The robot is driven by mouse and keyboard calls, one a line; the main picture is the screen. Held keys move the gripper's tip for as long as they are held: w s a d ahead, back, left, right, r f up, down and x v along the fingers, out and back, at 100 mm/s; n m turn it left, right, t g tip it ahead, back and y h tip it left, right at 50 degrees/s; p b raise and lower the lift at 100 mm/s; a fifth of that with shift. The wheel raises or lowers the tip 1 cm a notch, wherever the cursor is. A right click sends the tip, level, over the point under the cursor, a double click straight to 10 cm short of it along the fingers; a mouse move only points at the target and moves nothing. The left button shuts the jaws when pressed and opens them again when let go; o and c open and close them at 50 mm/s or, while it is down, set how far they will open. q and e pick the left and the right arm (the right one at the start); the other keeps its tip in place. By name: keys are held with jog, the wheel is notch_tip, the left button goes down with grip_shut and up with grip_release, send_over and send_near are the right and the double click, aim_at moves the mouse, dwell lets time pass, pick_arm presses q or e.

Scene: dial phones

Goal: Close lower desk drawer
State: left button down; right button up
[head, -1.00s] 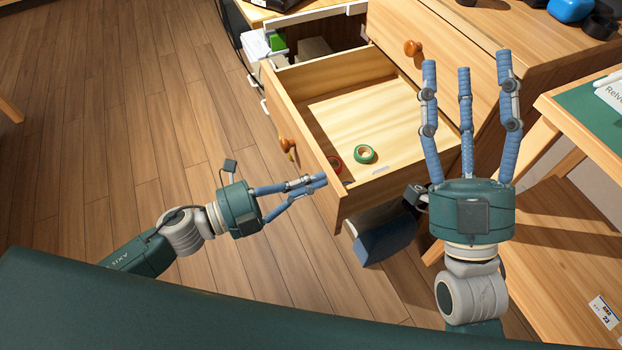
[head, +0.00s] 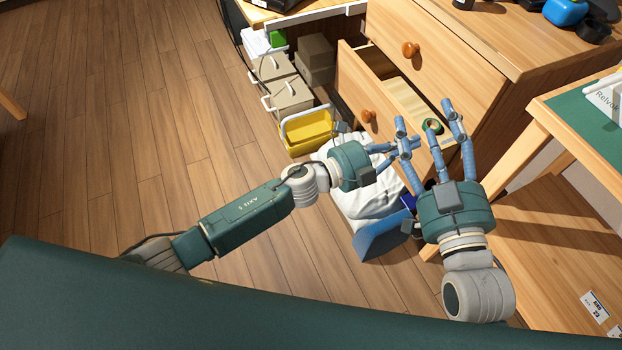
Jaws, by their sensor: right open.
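The lower desk drawer (head: 354,88) is wooden with a round knob (head: 368,117).
The closed drawer with a knob (head: 410,49) is above. A yellow basket (head: 307,132), beige boxes (head: 288,95), a white bag (head: 365,196) and a blue bin (head: 382,236) stand on the floor. A green-topped table (head: 590,125) is at right.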

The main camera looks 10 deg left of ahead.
pick_arm(q)
jog(key=b+x, duration=0.2)
jog(key=x, duration=0.6)
jog(key=shift+w+d, duration=0.2)
jog(key=shift+w, duration=0.05)
pick_arm(e)
jog(key=s+r+t+y, duration=0.1)
jog(key=s+r+t, duration=0.1)
jog(key=r, duration=0.4)
jog(key=s+r+t+y, duration=0.1)
jog(key=s+r+t, duration=0.1)
jog(key=r+t, duration=0.2)
notch_tip(320, 180, up, 2)
jog(key=shift+s+a+r, duration=0.2)
jog(key=shift+s+a, duration=0.15)
jog(key=shift+s, duration=0.05)
pick_arm(q)
jog(key=shift+r, duration=0.25)
pick_arm(e)
jog(key=shift+t, duration=0.3)
